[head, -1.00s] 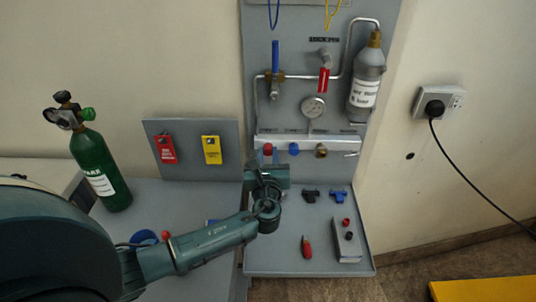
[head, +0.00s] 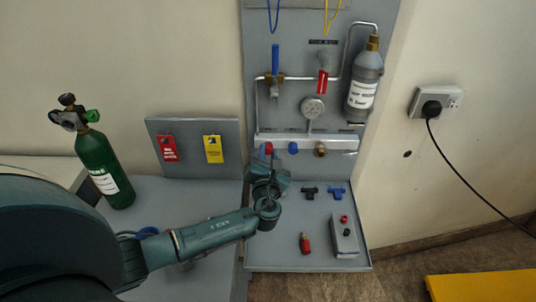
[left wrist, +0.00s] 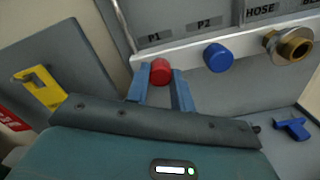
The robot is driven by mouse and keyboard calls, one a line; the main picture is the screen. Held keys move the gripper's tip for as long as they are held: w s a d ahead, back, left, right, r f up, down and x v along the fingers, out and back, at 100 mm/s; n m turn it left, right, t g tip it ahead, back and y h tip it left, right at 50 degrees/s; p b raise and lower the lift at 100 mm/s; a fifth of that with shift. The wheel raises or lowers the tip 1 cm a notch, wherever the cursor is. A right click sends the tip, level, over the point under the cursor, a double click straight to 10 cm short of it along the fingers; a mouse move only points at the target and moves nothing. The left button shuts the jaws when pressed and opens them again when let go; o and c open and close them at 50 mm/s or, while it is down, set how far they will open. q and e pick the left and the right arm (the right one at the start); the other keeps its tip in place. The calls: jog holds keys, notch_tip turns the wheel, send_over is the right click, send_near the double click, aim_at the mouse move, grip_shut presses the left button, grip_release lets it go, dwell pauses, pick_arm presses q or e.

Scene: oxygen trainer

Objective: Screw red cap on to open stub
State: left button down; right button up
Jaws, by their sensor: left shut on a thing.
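A red cap (head: 268,148) is at the left end of the white manifold rail on the panel. In the left wrist view the red cap (left wrist: 161,71) sits under the P1 label, between the two blue fingers of my left gripper (head: 267,163). The gripper is shut on it. The stub behind the cap is hidden, so I cannot tell how far on the cap is. A blue cap (left wrist: 218,57) sits under P2 to the right. A brass stub (left wrist: 293,46) under HOSE is open-ended. My right gripper is not in view.
A green cylinder (head: 103,170) stands left. A red tag (head: 169,148) and a yellow tag (head: 213,149) hang on the side board.

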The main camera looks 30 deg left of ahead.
pick_arm(q)
jog(key=shift+m, duration=1.7)
jog(key=m, duration=0.2)
jog(key=shift+m, duration=0.8)
jog(key=m, duration=0.3)
